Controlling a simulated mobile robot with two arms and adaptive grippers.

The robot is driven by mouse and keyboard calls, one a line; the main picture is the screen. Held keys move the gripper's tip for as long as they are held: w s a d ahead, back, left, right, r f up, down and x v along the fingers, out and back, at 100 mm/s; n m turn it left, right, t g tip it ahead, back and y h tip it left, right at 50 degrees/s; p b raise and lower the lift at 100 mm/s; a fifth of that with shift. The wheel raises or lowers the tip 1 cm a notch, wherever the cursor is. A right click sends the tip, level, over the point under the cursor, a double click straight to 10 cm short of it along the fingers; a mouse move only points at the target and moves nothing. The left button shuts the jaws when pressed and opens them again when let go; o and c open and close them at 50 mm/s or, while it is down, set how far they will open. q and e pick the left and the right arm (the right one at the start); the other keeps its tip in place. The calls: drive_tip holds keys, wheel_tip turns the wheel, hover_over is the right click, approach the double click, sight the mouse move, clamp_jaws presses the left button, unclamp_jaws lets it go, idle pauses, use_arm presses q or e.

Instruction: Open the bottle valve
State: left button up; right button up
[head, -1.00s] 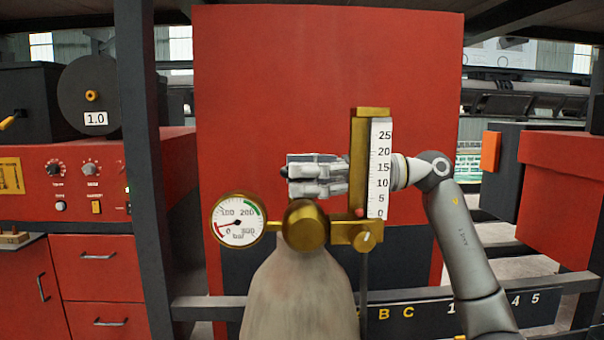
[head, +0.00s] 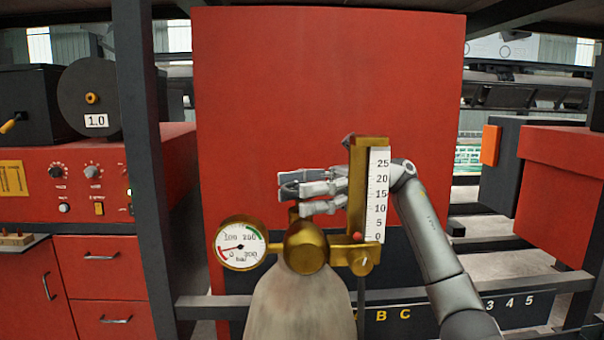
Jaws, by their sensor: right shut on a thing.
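A grey gas bottle (head: 300,308) stands upright at the front centre, topped by a brass regulator (head: 305,247). A round pressure gauge (head: 240,243) sits on its left, with its needle near 0. A brass flow meter (head: 377,195) with a white 0–25 scale stands on the right, its red ball near 0. My right gripper (head: 300,192) reaches in from the right behind the flow meter. Its fingers are just above the regulator, shut on the bottle valve (head: 293,213), of which only a small brass part shows. The rest is hidden. My left gripper is out of view.
A large red cabinet (head: 320,80) stands behind the bottle. A dark post (head: 143,150) rises to the left, with a red machine (head: 80,185) beyond it. A red box (head: 565,180) is at the right. Dark rails run low across the scene.

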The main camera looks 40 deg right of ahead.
drive_tip(key=n+g+p, duration=0.1)
drive_tip(key=g, duration=0.1)
drive_tip(key=n+g+p, duration=0.2)
drive_tip(key=g, duration=0.1)
drive_tip(key=shift+r+y, duration=0.15)
drive_tip(key=shift+y, duration=0.15)
drive_tip(key=shift+n+g+p, duration=0.5)
drive_tip(key=shift+n+g, duration=0.3)
drive_tip(key=shift+g, duration=0.3)
drive_tip(key=shift+f, duration=0.2)
drive_tip(key=o, duration=1)
drive_tip(key=shift+o, duration=0.2)
drive_tip(key=shift+r, duration=5)
